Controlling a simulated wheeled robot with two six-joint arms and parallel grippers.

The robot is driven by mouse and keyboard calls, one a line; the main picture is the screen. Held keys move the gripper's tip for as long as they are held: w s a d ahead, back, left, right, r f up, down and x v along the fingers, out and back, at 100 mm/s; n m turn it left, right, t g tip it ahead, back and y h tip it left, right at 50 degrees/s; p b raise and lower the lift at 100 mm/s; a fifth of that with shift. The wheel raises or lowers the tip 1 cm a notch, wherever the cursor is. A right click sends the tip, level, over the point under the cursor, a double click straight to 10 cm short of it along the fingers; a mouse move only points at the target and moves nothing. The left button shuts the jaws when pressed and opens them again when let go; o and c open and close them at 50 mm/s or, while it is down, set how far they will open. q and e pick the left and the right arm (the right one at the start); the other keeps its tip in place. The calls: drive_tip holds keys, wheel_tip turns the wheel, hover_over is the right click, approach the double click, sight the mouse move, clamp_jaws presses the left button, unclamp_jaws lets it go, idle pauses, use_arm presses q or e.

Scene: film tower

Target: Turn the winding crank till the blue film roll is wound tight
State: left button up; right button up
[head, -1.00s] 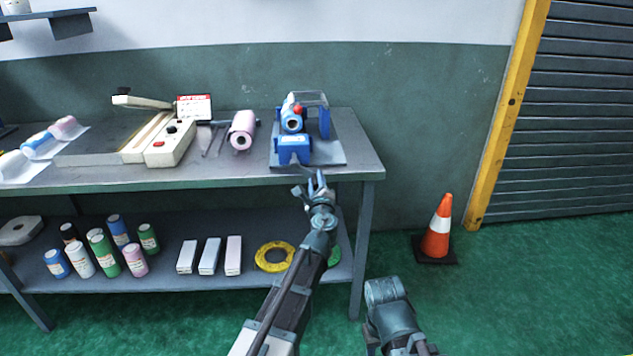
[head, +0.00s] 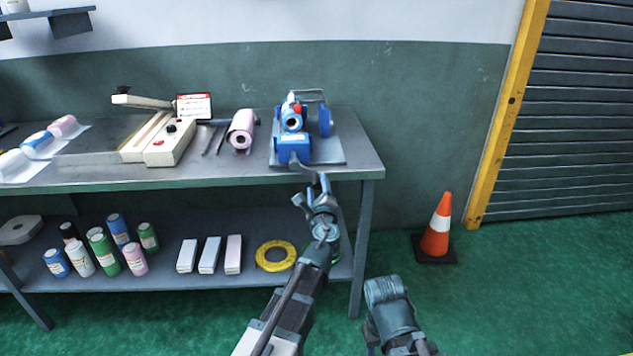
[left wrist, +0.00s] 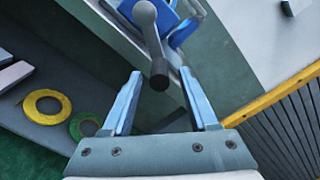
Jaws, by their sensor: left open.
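The blue film winder (head: 294,148) stands on a grey plate at the right end of the bench. A blue-and-white film roll (head: 291,111) sits in it, with a red knob beside it. The grey winding crank (left wrist: 150,28) shows in the left wrist view and ends in a dark grip (left wrist: 159,74). My left gripper (head: 314,186) is at the bench's front edge, just below the winder. In the left wrist view my left gripper (left wrist: 160,86) is open, with the crank's grip between its fingertips in the picture. I cannot tell whether they touch. My right gripper's jaws do not show.
A pink roll (head: 242,130) and a cream sealer (head: 170,145) stand left of the winder. An orange cone (head: 437,228) stands on the floor at right.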

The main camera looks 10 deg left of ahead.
use_arm(q)
drive_tip(key=v, duration=1)
drive_tip(key=s+a+r+n+g+y+p, duration=0.15)
drive_tip(key=s+a+n+g+p, duration=0.25)
drive_tip(key=s+n+g+p, duration=0.55)
drive_tip(key=s+d+n+g+h+p, duration=0.5)
drive_tip(key=s+d+n+g+p, duration=0.3)
drive_tip(key=s+p, duration=0.6)
drive_tip(key=d+n, duration=0.1)
drive_tip(key=d, duration=0.1)
drive_tip(key=shift+s+d, duration=0.2)
drive_tip(key=shift+d, duration=0.1)
drive_tip(key=shift+r+n, duration=0.1)
drive_tip(key=shift+n, duration=0.15)
